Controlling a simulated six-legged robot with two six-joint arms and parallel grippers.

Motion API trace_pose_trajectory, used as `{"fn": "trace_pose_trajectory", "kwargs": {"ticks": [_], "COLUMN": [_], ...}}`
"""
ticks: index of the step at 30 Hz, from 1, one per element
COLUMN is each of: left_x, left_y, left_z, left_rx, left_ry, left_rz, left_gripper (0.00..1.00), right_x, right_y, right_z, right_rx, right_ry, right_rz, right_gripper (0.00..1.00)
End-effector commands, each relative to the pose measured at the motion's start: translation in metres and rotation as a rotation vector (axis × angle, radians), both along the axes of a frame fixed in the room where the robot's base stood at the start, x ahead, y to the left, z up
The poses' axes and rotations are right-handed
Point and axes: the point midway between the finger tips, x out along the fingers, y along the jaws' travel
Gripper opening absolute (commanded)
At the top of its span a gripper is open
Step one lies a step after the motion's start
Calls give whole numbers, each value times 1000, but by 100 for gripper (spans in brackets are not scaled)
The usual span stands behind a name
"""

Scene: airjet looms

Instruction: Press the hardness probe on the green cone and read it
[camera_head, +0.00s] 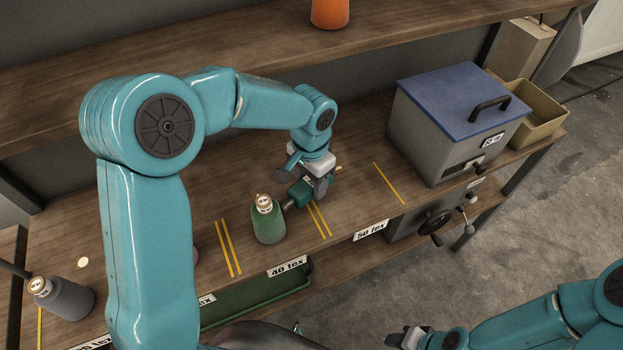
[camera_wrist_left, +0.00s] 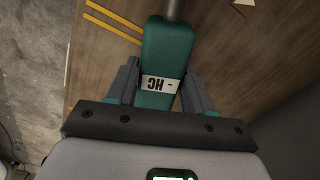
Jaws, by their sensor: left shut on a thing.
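The green cone (camera_head: 268,226) stands upright on the wooden shelf by the 40 tex label. My left gripper (camera_head: 308,188) is shut on the hardness probe (camera_head: 299,192), a teal block with a white label. The probe points left, its tip at or very near the cone's upper right side; I cannot tell if they touch. In the left wrist view the probe (camera_wrist_left: 165,55) sits between the fingers of the gripper (camera_wrist_left: 160,85), its grey shaft leaving the top edge. A green-lit display (camera_wrist_left: 174,177) is cut off at the bottom, unreadable. My right gripper (camera_head: 408,338) is at the bottom edge, its jaws unclear.
A grey box with a blue lid (camera_head: 462,100) and a tan bin (camera_head: 535,112) stand at the right. A dark grey cone (camera_head: 66,299) is at the lower left. An orange cone (camera_head: 330,12) is on the upper shelf. The shelf between the gripper and box is clear.

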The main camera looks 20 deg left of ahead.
Motion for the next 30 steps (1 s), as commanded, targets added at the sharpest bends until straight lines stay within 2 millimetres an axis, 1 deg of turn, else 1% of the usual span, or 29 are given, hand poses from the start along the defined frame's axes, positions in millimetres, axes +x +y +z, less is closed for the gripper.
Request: {"fn": "trace_pose_trajectory", "kwargs": {"ticks": [30], "left_x": [-8], "left_y": [3], "left_z": [0], "left_rx": [0], "left_ry": [0], "left_rz": [0], "left_gripper": [16], "right_x": [0], "right_y": [0], "right_z": [-4], "right_rx": [0], "right_ry": [0], "right_rz": [0], "right_gripper": [43]}}
